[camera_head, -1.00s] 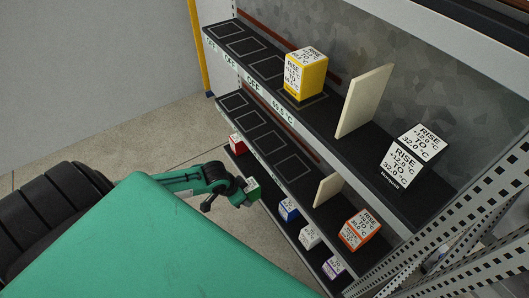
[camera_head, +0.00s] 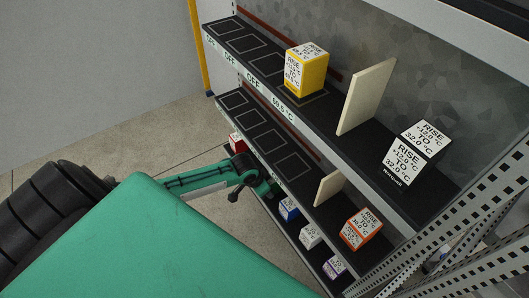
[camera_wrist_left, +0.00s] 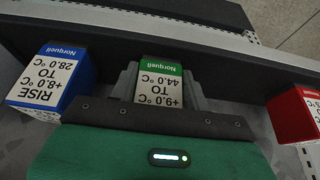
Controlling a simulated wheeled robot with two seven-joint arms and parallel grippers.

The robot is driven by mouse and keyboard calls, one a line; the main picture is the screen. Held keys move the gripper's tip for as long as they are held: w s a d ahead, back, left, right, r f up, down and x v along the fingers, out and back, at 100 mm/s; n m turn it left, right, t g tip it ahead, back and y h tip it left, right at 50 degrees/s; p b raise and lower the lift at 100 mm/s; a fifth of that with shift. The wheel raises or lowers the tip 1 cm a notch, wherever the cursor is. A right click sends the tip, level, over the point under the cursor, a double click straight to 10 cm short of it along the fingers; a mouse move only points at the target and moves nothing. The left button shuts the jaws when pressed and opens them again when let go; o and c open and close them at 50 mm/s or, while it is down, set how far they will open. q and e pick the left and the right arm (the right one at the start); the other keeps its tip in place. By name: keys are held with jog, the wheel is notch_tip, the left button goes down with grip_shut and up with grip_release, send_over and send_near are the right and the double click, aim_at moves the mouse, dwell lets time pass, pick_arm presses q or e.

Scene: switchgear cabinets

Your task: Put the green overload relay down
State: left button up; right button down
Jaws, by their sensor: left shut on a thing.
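The green overload relay (camera_wrist_left: 160,84) has a white label reading +9.0 °C TO 44.0 °C and a green Norquell face. It sits between the fingers of my left gripper (camera_wrist_left: 160,92), which is shut on it. In the head view my left gripper (camera_head: 271,188) reaches in at the lowest shelf, between the red and blue relays, and the green relay is mostly hidden there. I cannot tell whether the relay touches the shelf. My right gripper is not in view.
A blue relay (camera_wrist_left: 50,80) stands on one side and a red relay (camera_wrist_left: 296,115) on the other. White, purple and orange-edged (camera_head: 361,229) relays stand further right. The middle shelf (camera_head: 256,133) has empty outlined spots. A yellow relay (camera_head: 307,70) and a cream divider (camera_head: 367,96) stand on top.

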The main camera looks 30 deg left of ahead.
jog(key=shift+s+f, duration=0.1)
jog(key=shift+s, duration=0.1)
pick_arm(q)
jog(key=o, duration=1.1)
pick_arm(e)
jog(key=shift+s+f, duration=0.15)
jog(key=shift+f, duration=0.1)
pick_arm(q)
jog(key=shift+v, duration=1.15)
jog(key=p+v, duration=0.2)
jog(key=v, duration=0.8)
jog(key=s+d+f+n, duration=0.1)
jog(key=s+d+f, duration=0.3)
jog(key=s+f, duration=0.2)
jog(key=s+d+f+g, duration=0.1)
jog(key=s+d+f, duration=0.2)
jog(key=s+f, duration=0.4)
jog(key=s+d+f+n+g+y, duration=0.1)
jog(key=s+d+f, duration=0.3)
jog(key=f, duration=0.5)
jog(key=shift+s+d+f+n, duration=0.15)
jog(key=shift+s+f, duration=0.05)
jog(key=shift+s, duration=0.45)
jog(key=shift+s+d+f+n, duration=0.15)
jog(key=shift+s+d+f, duration=0.05)
jog(key=shift+s, duration=0.4)
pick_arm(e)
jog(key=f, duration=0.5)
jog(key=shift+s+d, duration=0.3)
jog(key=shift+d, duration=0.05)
